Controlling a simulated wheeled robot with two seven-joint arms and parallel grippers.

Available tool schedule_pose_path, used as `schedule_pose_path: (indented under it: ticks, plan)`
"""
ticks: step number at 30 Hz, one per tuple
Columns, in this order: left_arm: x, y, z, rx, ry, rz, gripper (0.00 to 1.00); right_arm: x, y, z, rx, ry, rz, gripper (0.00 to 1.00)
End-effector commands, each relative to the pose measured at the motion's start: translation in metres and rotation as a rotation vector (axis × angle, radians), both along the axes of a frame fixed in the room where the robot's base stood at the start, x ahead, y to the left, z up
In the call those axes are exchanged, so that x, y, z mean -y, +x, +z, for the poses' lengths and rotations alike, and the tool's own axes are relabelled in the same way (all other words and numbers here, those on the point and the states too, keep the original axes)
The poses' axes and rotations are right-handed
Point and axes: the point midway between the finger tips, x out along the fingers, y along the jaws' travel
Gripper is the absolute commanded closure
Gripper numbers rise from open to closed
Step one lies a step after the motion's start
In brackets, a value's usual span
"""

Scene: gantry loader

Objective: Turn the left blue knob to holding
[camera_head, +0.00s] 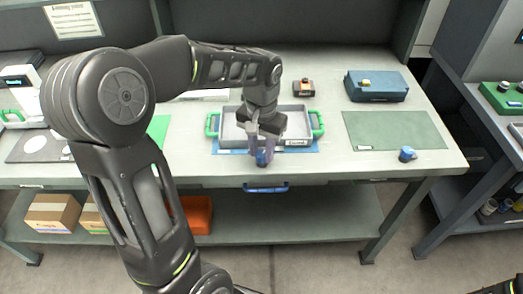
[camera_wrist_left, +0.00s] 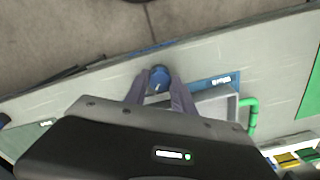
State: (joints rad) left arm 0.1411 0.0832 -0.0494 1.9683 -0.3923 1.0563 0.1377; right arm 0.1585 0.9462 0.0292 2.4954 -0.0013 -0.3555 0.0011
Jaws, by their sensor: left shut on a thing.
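The left blue knob (camera_head: 262,158) sits near the front edge of the bench, in front of the grey tray. My left gripper (camera_head: 261,150) reaches down to it from above, its fingers shut on the knob's sides. In the left wrist view the blue knob (camera_wrist_left: 159,80) lies between the two fingertips (camera_wrist_left: 160,84). A thin pale mark shows on its top; the position labels are too small to read. A second blue knob (camera_head: 407,154) stands at the right front of the bench, apart from the gripper. My right gripper is not in view.
The grey tray (camera_head: 231,131) with green handles lies on a blue mat behind the knob. A blue box (camera_head: 376,87) and a green mat (camera_head: 392,130) are to the right. A small orange-and-black device (camera_head: 303,88) stands behind the tray. A blue drawer handle (camera_head: 265,187) is below the bench edge.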

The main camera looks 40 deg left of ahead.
Motion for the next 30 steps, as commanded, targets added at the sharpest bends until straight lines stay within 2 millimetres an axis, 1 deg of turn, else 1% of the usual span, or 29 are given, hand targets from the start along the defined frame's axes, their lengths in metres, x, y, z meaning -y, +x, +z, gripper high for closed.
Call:
schedule_pose_path:
  ticks: [12, 18, 24, 30]
  plan:
    - [0.0, 0.0007, -0.0001, 0.002, 0.0, 0.392, 1.0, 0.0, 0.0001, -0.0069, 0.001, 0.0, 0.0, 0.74]
    - [0.0003, 0.0007, 0.0002, 0.002, 0.001, 0.552, 1.0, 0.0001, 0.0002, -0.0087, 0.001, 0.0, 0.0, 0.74]
    - [0.0004, 0.0008, 0.0004, 0.002, 0.001, 0.661, 1.0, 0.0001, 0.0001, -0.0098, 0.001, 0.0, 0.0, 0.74]
    - [0.0002, 0.0007, 0.0005, 0.002, 0.001, 0.713, 1.0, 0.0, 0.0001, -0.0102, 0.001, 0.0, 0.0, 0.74]
